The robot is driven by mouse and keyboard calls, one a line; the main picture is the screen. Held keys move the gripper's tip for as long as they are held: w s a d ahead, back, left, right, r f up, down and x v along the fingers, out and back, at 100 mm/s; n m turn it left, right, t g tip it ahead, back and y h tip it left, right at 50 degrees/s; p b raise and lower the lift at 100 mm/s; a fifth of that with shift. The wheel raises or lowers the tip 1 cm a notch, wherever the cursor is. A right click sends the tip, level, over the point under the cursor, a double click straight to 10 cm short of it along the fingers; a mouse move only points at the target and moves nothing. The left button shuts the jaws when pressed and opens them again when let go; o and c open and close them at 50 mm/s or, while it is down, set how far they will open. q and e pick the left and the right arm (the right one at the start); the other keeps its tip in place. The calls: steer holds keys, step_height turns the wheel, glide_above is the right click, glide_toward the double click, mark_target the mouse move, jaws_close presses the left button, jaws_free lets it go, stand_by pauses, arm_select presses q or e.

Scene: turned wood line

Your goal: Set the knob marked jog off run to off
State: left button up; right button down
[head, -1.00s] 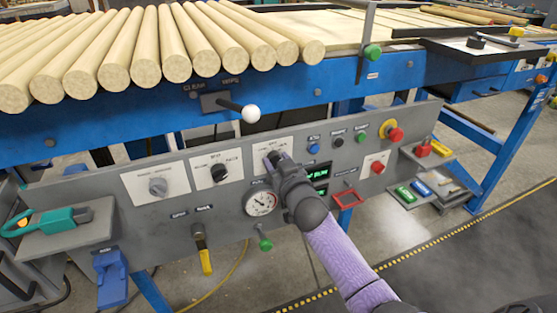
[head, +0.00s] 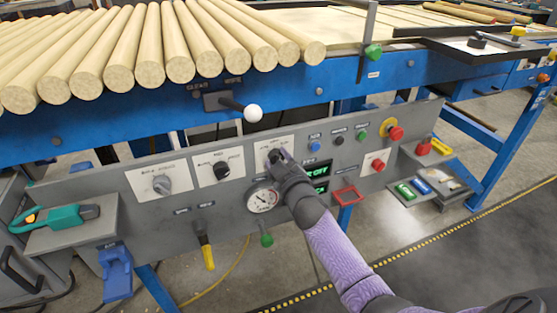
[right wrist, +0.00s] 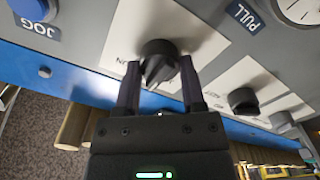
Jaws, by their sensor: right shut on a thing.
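The dark knob (head: 274,154) sits on the third white plate from the left on the grey control panel. My right gripper (head: 281,160) reaches it from the front and covers part of it. In the right wrist view, the black knob (right wrist: 158,58) is between the two fingers of my right gripper (right wrist: 160,68), which are shut on it from both sides. The plate's lettering is mostly hidden or too small to read in the head view; the wrist view shows only a few letters beside the knob. My left gripper is not in view.
Two other knobs, grey (head: 162,184) and black (head: 221,170), sit left of it. A pressure gauge (head: 262,199) is just below, and a green display (head: 317,170) is to the right. A white-tipped lever (head: 253,113) sticks out above. A red-and-yellow stop button (head: 394,131) is farther right.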

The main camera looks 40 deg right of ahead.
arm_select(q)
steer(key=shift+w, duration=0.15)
arm_select(e)
steer(key=shift+f, duration=0.1)
steer(key=shift+c, duration=0.9)
jaws_free()
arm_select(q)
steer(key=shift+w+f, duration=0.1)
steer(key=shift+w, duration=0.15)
